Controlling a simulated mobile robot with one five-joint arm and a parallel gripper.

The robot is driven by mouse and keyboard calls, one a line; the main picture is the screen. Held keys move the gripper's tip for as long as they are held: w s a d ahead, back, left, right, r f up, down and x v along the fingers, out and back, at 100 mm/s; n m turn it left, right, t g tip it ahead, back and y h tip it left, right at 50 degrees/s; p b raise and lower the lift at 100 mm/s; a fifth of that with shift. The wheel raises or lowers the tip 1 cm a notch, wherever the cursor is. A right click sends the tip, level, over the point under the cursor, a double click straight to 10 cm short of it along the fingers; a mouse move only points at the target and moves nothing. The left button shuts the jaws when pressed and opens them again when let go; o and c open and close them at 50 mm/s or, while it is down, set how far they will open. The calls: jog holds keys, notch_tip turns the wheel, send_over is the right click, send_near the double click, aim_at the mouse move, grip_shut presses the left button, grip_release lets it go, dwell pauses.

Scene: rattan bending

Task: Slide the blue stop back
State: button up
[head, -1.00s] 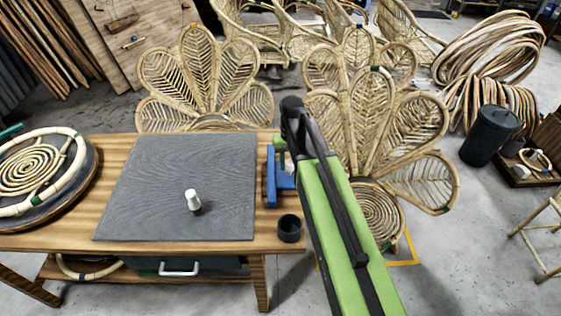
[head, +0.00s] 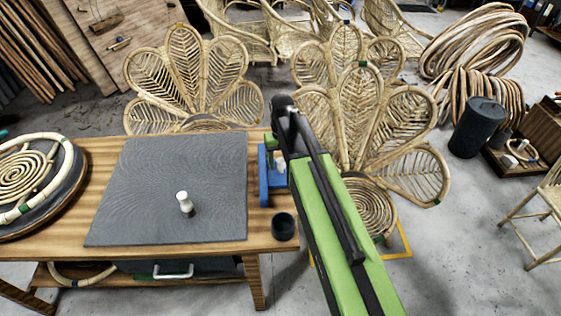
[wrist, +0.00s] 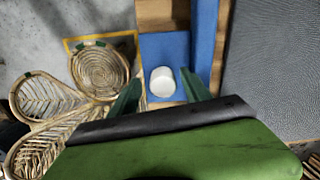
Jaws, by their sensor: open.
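The blue stop (head: 266,184) is at the right edge of the wooden table, partly hidden by my arm in the head view. In the wrist view it shows as a blue plate (wrist: 165,48) beside a blue strip (wrist: 203,42). A short white round knob (wrist: 162,82) stands at the plate's near end. My gripper (wrist: 160,80) is open, with one dark green finger on each side of the knob in the picture. I cannot tell whether either finger touches it. The fingers are mostly hidden in the head view.
A grey mat (head: 170,200) with a white-topped peg (head: 185,203) covers the table (head: 110,150). A dark cup (head: 284,227) stands by the near right edge. A rattan coil (head: 22,178) lies at left. Peacock rattan chairs (head: 365,130) stand close behind and right.

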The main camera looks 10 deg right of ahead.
notch_tip(320, 180, up, 17)
jog(key=p, duration=1.6)
jog(key=shift+d+p, duration=0.3)
jog(key=s+d+f+b, duration=0.2)
jog(key=s+d, duration=0.1)
jog(key=s, duration=0.8)
jog(key=shift+s+d+f+m, duration=0.15)
jog(key=shift+s+d+m, duration=0.1)
jog(key=shift+d+m, duration=0.15)
jog(key=shift+a, duration=0.1)
jog(key=shift+c, duration=0.5)
